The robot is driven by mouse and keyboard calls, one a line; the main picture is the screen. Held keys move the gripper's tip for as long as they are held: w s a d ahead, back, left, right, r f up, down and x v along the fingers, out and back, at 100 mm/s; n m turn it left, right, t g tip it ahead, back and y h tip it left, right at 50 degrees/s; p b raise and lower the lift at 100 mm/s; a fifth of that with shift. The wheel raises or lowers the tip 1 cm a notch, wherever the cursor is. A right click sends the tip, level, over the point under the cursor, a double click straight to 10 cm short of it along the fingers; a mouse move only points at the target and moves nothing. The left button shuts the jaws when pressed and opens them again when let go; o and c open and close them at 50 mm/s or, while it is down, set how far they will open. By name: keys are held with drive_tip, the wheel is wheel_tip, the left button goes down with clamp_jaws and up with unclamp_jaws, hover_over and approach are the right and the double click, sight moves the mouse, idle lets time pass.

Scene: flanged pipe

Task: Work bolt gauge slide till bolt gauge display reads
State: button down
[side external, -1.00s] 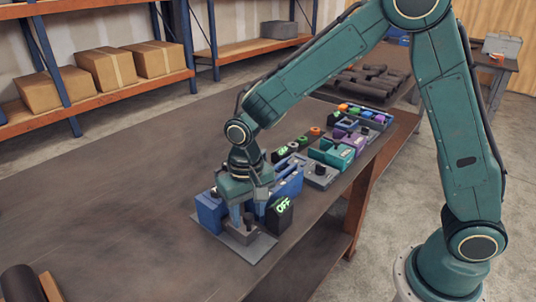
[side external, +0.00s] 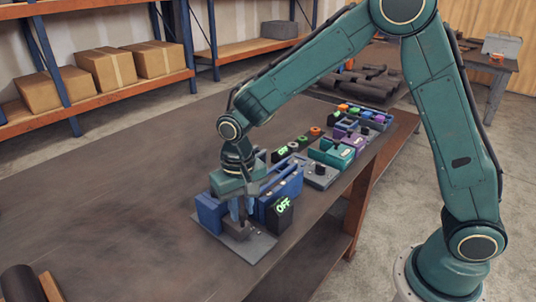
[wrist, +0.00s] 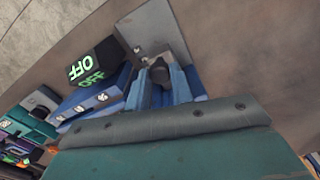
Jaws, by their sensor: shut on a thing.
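The bolt gauge sits on a grey plate (side external: 258,246) near the table's front edge. Its black display (side external: 281,210) reads OFF in green; it also shows in the wrist view (wrist: 92,66). A blue block (side external: 209,212) stands at the plate's left. My gripper (side external: 239,221) points down over the plate and is shut on the dark knob of the slide, whose grey block (side external: 236,232) shows below the fingers. In the wrist view the dark knob (wrist: 159,72) sits between the tips of my gripper (wrist: 160,80). The fingers partly hide the slide.
Behind the gauge, a blue unit (side external: 290,185), a grey plate with a black knob (side external: 319,173), a teal unit (side external: 333,153) and several small coloured parts line the table's right side. The table's left is mostly clear, with a dark cylinder (side external: 18,282) at the near corner.

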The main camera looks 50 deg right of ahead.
drive_tip(key=c, duration=1.2)
unclamp_jaws()
wheel_tip(320, 180, up, 14)
drive_tip(key=s+d+r+n+t, duration=0.1)
drive_tip(key=s+d+r+t, duration=0.2)
drive_tip(key=s+d+r, duration=0.45)
drive_tip(key=s+d+f+n+t, duration=0.1)
drive_tip(key=s+d, duration=0.1)
drive_tip(key=s, duration=0.5)
drive_tip(key=s+d+f+n+t, duration=0.1)
drive_tip(key=s+d+f, duration=0.1)
drive_tip(key=s, duration=0.6)
drive_tip(key=shift+d+f+t, duration=0.3)
drive_tip(key=shift+d, duration=0.45)
